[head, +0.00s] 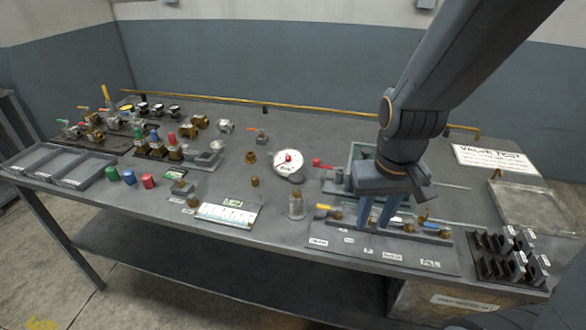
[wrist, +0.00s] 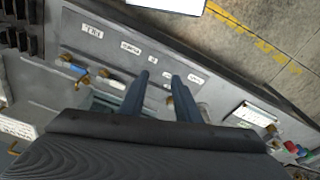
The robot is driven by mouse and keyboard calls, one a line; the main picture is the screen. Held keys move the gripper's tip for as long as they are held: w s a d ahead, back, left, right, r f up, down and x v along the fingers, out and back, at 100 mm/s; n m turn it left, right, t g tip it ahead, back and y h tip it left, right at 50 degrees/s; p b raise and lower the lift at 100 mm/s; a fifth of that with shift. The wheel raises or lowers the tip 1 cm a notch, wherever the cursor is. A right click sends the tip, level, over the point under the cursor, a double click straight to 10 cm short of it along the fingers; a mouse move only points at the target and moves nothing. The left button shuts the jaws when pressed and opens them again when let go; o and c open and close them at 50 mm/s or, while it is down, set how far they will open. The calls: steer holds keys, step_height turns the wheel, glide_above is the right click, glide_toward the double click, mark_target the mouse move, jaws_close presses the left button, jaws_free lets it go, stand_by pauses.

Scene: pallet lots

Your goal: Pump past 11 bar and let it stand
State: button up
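A round white gauge (head: 288,163) with a red mark on its dial stands at the middle of the bench; its reading is too small to tell. A grey-green open box (head: 362,158), perhaps the pump's tank, stands right of it, partly hidden behind my arm. A red handle (head: 321,163) sticks out to its left. My gripper (head: 375,222) points down over the front strip of small valves. It also shows in the wrist view (wrist: 161,78), fingers apart with nothing seen between them. A blue-handled valve (wrist: 73,67) and a white-handled valve (wrist: 112,80) lie left of the fingers there.
A labelled plate (head: 380,250) runs along the front edge. Black slotted holders (head: 508,258) and a shallow tray (head: 535,205) are at the right. A chart card (head: 228,213), colored caps (head: 130,177), several valves and empty trays (head: 60,165) fill the left. A brass pipe runs behind.

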steer(key=shift+w, duration=0.1)
steer(key=c, duration=0.4)
steer(key=shift+m+g, duration=0.3)
steer(key=shift+m, duration=0.5)
steer(key=w+a+r, duration=0.2)
steer(key=w, duration=0.1)
steer(key=w+a+r+b, duration=0.1)
steer(key=w+a+r, duration=0.1)
steer(key=w, duration=0.1)
steer(key=w+a+r+b, duration=0.1)
steer(key=w+a+r, duration=0.1)
steer(key=w, duration=0.2)
steer(key=shift+w+a+r, duration=0.1)
steer(key=shift+a+r, duration=0.1)
steer(key=shift+r, duration=0.2)
jaws_close()
steer(key=w+a+r+m+b, duration=0.1)
steer(key=w+a+r+m, duration=0.1)
steer(key=w+a+r, duration=0.3)
steer(key=a+r, duration=0.3)
steer(key=r, duration=0.1)
steer(key=shift+w+r+g+b, duration=0.15)
steer(key=shift+r+g+b, duration=0.15)
steer(key=shift+r+g, duration=0.1)
